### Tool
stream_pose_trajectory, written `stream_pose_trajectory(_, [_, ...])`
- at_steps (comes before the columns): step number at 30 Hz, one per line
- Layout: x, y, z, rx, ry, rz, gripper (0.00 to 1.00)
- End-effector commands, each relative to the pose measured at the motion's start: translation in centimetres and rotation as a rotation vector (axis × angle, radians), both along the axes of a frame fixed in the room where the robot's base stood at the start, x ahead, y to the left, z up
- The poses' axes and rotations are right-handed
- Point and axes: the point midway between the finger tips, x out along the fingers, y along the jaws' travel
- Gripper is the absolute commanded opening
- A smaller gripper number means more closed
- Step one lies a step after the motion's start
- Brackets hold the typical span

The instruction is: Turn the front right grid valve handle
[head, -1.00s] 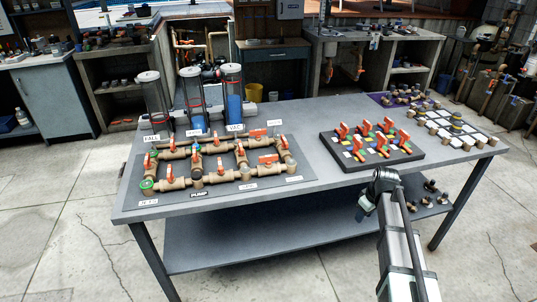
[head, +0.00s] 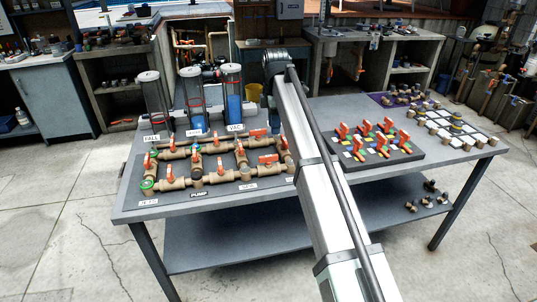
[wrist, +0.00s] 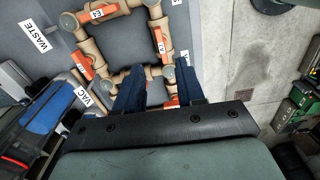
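The pipe grid (head: 207,180) lies on the left of the table, with orange valve handles. An orange handle on its front right pipe run (head: 268,158) shows just left of my arm in the head view. In the wrist view, orange handles lie on the pipes (wrist: 104,13), and one (wrist: 158,40) is just beyond my fingertips. Another orange part (wrist: 171,101) shows low between the fingers. My gripper (wrist: 162,68) is open, its two dark blue fingers apart over the pipes. I cannot tell whether they touch anything. In the head view my arm hides the gripper and the grid's right end.
Clear cylinders (head: 231,92) stand behind the grid, near the VAC label (wrist: 82,95). A black board with red-handled valves (head: 372,155) and a white tile board (head: 452,130) sit on the table's right. The table's front edge (head: 210,205) is bare.

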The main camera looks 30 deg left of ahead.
Motion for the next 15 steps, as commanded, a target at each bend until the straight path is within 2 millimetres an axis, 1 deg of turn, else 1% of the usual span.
stream_pose_trajectory(1, [-0.4, 0.9, 0.8, -0.006, 0.001, 0.027, 0.38])
stream_pose_trajectory(3, [-0.9, 1.4, 1.2, -0.013, 0.004, 0.050, 0.38])
stream_pose_trajectory(6, [-1.1, 1.5, 1.0, -0.016, 0.006, 0.063, 0.38])
stream_pose_trajectory(10, [-1.2, 1.5, -0.3, -0.016, 0.007, 0.062, 0.38])
stream_pose_trajectory(15, [-1.2, 1.4, -3.1, -0.016, 0.008, 0.061, 0.38])
